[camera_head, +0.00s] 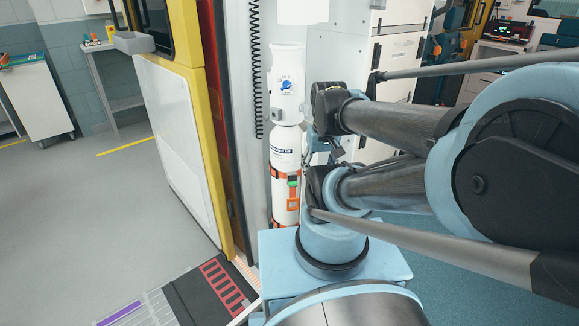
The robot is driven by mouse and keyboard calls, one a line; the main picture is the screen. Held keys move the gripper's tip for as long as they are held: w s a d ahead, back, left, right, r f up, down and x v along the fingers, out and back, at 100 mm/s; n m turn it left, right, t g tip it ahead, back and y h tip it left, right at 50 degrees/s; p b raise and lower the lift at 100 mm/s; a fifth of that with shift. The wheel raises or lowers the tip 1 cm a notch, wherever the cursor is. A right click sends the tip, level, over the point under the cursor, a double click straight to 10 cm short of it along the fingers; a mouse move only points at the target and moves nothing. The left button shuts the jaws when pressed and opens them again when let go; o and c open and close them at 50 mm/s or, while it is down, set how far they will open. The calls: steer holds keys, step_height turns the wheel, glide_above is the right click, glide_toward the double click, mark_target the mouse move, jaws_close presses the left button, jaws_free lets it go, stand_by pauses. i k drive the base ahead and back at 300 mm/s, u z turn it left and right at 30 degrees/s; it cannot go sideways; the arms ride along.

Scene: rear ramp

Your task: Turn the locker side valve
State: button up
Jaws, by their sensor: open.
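A white gas cylinder (286,160) stands upright in the narrow locker at the middle of the view, with an orange strap and a green-and-orange fitting low on it. A second white cylinder part (288,75) with a blue round logo sits right above it. A small grey fitting (285,118) shows between the two; I cannot tell whether it is the side valve. My gripper (313,150) is open, just right of the cylinder, partly hidden by my own arm. Whether it touches anything is not clear.
A yellow-edged open door (183,130) stands left of the locker. A coiled black cord (255,70) hangs beside the cylinders. White cabinets (385,55) stand behind my arm. The ramp (190,295) lies at lower left, and the grey floor (90,220) left of the door is clear.

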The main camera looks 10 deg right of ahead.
mark_target(305, 107)
steer(key=z, duration=0.3)
steer(key=k, duration=0.45)
steer(key=u, duration=1.25)
